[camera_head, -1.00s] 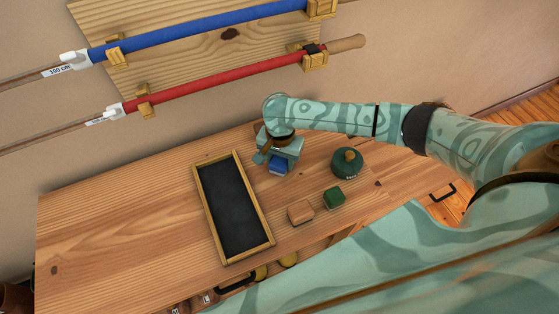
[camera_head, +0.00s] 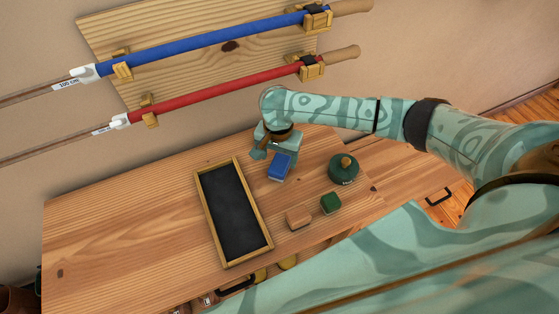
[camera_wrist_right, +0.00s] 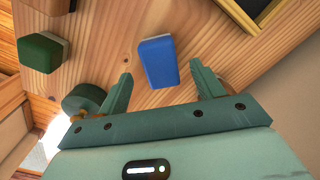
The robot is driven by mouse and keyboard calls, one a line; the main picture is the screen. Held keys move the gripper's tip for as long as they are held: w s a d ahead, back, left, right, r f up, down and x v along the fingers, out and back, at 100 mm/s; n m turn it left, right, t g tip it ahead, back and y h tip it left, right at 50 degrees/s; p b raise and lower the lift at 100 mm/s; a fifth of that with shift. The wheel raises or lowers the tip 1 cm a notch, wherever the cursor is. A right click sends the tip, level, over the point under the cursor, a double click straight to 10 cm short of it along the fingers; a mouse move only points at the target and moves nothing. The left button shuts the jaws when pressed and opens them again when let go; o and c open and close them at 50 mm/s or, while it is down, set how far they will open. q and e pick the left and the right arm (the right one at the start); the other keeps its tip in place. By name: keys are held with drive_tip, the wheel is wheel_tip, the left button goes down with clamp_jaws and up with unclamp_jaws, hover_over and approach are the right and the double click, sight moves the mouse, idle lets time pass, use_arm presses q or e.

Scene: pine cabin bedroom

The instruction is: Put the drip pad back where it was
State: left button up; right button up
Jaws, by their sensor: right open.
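The task's drip pad cannot be told for sure by looks; a blue block (camera_head: 280,166) and a black panel in a wooden frame (camera_head: 199,185) both lie on the wooden top. In the right wrist view the blue block (camera_wrist_right: 158,62) lies flat between and just beyond my open fingertips, with clear gaps on both sides. My right gripper (camera_head: 275,147) is open and empty at the wall-side end of the blue block. The framed panel's corner shows at the top right of the wrist view (camera_wrist_right: 246,14). My left gripper is not in view.
A tan block (camera_head: 298,217), a green block (camera_head: 330,203) and a dark green round pot (camera_head: 343,168) stand right of the frame. Blue (camera_head: 200,42) and red (camera_head: 230,88) rods hang on the wall rack. The left part of the wooden top (camera_head: 120,225) is clear.

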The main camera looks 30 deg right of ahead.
sight(279, 165)
wheel_tip(279, 165, up, 7)
drive_tip(key=p, duration=0.2)
drive_tip(key=shift+p, duration=0.3)
